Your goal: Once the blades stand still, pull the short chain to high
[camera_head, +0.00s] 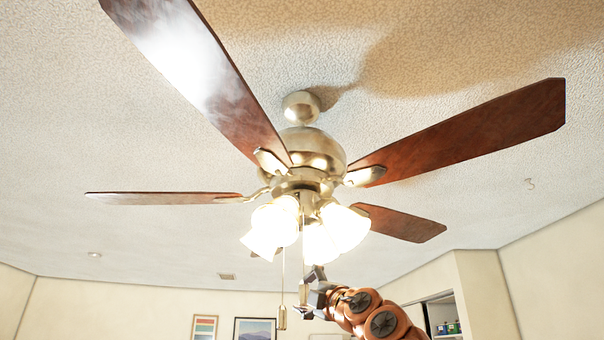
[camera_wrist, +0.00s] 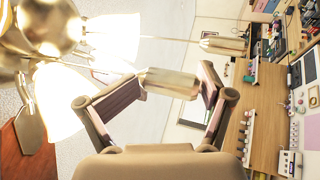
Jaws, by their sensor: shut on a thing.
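The ceiling fan (camera_head: 305,150) hangs with brown blades (camera_head: 460,135) and lit glass shades (camera_head: 270,228). The blades have sharp edges; one frame alone cannot show whether they turn. Two chains hang below it. The short chain's brass pull (camera_head: 303,294) is the higher one, and the long chain's pull (camera_head: 282,318) hangs lower, to its left. My gripper (camera_head: 309,292) is shut on the short chain's pull. In the wrist view, the short pull (camera_wrist: 170,83) lies between my fingers, and the long pull (camera_wrist: 222,46) hangs apart, beyond them. The exact finger contact is partly hidden.
The lit shades hang close above my gripper. Framed pictures (camera_head: 254,330) are on the far wall, and a shelf opening (camera_head: 443,315) is at the right. The wrist view shows a wooden surface (camera_wrist: 245,100) with many small items far below. The air below the blades is otherwise clear.

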